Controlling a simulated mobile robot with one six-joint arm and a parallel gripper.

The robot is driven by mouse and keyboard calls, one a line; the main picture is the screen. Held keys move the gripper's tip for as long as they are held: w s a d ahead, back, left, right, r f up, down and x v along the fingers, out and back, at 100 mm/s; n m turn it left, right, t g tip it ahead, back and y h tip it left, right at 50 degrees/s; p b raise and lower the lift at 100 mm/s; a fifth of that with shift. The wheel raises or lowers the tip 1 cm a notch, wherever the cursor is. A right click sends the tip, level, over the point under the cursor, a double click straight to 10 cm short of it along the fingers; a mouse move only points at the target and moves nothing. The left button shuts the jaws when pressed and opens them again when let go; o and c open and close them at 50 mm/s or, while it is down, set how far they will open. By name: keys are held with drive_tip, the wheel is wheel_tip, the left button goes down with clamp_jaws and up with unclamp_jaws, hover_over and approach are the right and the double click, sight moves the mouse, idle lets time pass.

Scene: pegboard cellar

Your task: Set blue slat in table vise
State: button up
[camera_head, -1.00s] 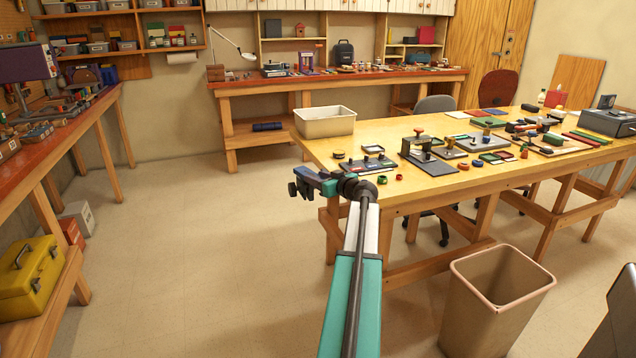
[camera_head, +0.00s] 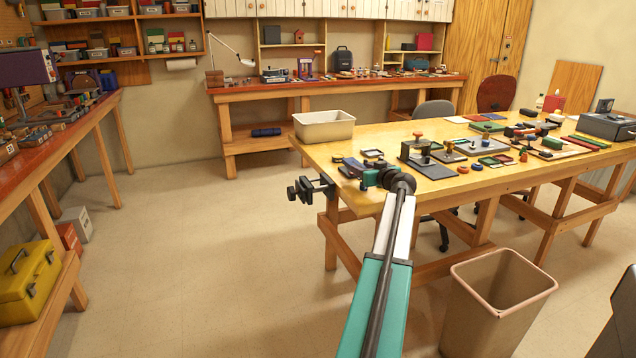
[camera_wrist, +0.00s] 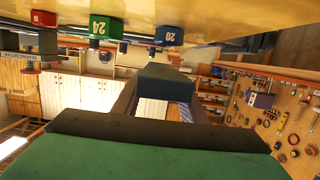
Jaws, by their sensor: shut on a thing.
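The table vise (camera_head: 306,190) is a black clamp with knobs at the near left corner of the wooden table, in the head view. My gripper (camera_head: 364,176) is over the table just right of the vise, at the end of my teal and white arm. A small blue piece (camera_head: 351,167) shows at its fingers, apparently the blue slat. In the wrist view a dark slate-blue block (camera_wrist: 165,82) sits between the fingers, and the gripper is shut on it. The vise's jaw opening is partly hidden and hard to make out.
The wooden table (camera_head: 325,158) carries a cream bin (camera_head: 324,127) and many small tools and blocks, crowded right of my gripper. A tan waste bin (camera_head: 497,300) stands on the floor in front. The floor left of the table is clear.

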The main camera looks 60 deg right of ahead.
drive_tip(key=w+a+p, duration=0.1)
drive_tip(key=w+a, duration=0.1)
drive_tip(key=w, duration=0.5)
drive_tip(key=w+a+f+p, duration=0.1)
drive_tip(key=w+a, duration=0.1)
drive_tip(key=w, duration=0.6)
drive_tip(key=shift+a+f, duration=0.25)
drive_tip(key=shift+a, duration=0.15)
drive_tip(key=shift+w+f, duration=0.1)
drive_tip(key=shift+f, duration=0.05)
wheel_tip(320, 180, down, 3)
drive_tip(key=shift+f, duration=0.1)
drive_tip(key=shift+f+b, duration=0.65)
drive_tip(key=shift+b, duration=0.5)
drive_tip(key=o, duration=1.1)
drive_tip(key=shift+a+f, duration=0.1)
drive_tip(key=shift+f, duration=0.05)
